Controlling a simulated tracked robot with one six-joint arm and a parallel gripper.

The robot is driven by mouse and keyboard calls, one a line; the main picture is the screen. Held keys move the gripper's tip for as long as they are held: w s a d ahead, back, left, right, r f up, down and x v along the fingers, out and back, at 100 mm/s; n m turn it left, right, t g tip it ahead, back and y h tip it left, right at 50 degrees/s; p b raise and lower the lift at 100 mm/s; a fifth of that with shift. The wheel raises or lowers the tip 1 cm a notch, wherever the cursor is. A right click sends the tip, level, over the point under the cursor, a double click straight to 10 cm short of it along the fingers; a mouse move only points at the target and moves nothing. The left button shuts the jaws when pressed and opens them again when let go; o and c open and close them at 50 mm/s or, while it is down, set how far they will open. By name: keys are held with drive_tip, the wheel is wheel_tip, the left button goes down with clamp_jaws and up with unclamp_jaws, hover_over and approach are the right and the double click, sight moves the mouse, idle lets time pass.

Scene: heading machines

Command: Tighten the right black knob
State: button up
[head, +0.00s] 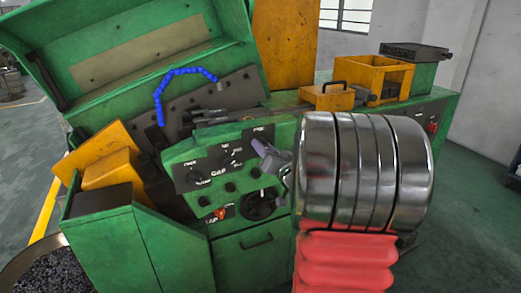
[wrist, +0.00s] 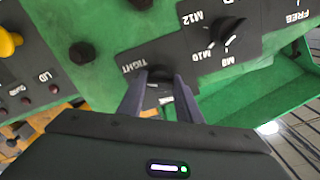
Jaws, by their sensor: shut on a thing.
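In the wrist view a black knob (wrist: 159,73) sits on a dark plate marked TIGHT, on the green panel. My gripper (wrist: 161,86) has one finger on each side of this knob and is shut on it. The finger tips hide parts of the knob and its dial. In the head view my gripper (head: 262,149) is at the right part of the green control panel (head: 178,153). The knob between the fingers cannot be made out there.
A dial knob (wrist: 232,41) marked M8, M10 and M12 sits close to the right of my fingers in the wrist view. A black button (wrist: 82,53) and a yellow knob (wrist: 8,42) are to the left. A black handwheel (head: 261,204) is below my gripper in the head view.

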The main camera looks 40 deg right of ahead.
drive_tip(key=shift+a+f, duration=0.15)
drive_tip(key=shift+f, duration=0.25)
drive_tip(key=o, duration=1)
drive_tip(key=shift+r, duration=0.25)
drive_tip(key=shift+o, duration=0.2)
drive_tip(key=shift+s, duration=0.1)
drive_tip(key=v, duration=1.3)
drive_tip(key=shift+s, duration=0.3)
drive_tip(key=shift+w, duration=0.1)
